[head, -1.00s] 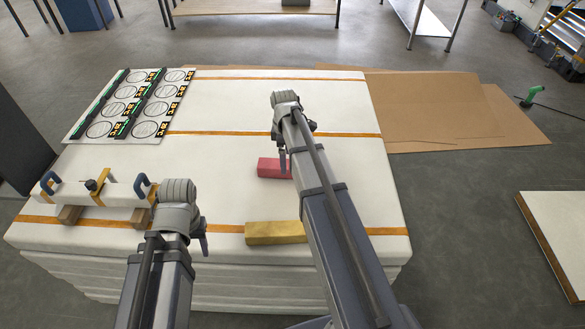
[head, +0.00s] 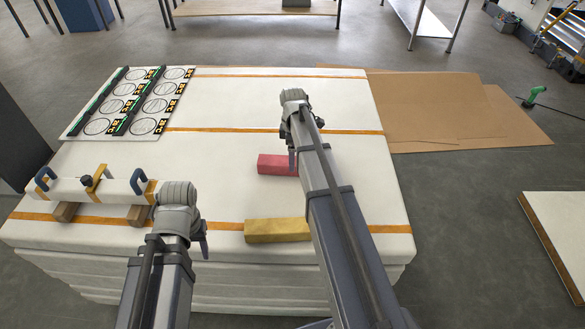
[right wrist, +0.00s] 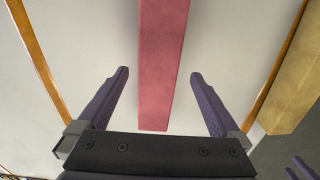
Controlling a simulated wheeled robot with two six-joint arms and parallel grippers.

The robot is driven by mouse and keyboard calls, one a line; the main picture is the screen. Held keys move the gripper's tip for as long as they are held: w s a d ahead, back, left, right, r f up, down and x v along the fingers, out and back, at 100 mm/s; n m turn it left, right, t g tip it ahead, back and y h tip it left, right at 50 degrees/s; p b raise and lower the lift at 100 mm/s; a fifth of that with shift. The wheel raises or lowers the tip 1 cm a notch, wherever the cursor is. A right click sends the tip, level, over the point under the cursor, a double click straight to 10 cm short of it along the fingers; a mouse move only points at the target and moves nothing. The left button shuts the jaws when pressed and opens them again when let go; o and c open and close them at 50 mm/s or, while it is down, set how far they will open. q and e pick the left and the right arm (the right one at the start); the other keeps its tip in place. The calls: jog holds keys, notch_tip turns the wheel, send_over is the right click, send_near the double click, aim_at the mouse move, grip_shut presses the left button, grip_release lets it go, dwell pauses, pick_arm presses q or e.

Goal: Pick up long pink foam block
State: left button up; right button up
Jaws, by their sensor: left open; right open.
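The long pink foam block (head: 276,164) lies on the white padded table, partly hidden behind my right arm in the head view. My right gripper (head: 291,158) is over the block's right part. In the right wrist view the pink block (right wrist: 163,60) runs lengthwise between the two open fingers of my right gripper (right wrist: 159,73). Both fingers stand apart from it, with a gap on each side. My left gripper (head: 204,238) is at the table's front left, pointing down, open and with nothing seen in it.
A yellow block (head: 278,230) lies nearer the front edge; it also shows at the right in the right wrist view (right wrist: 292,85). A white bar with blue handles (head: 100,190) rests on wooden blocks at left. A panel with circles (head: 130,100) lies at the back left.

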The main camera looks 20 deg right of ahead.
notch_tip(320, 180, down, 5)
jog(key=b, duration=0.4)
jog(key=shift+w+r, duration=0.1)
jog(key=shift+w, duration=0.05)
jog(key=shift+r, duration=0.1)
jog(key=c, duration=1.4)
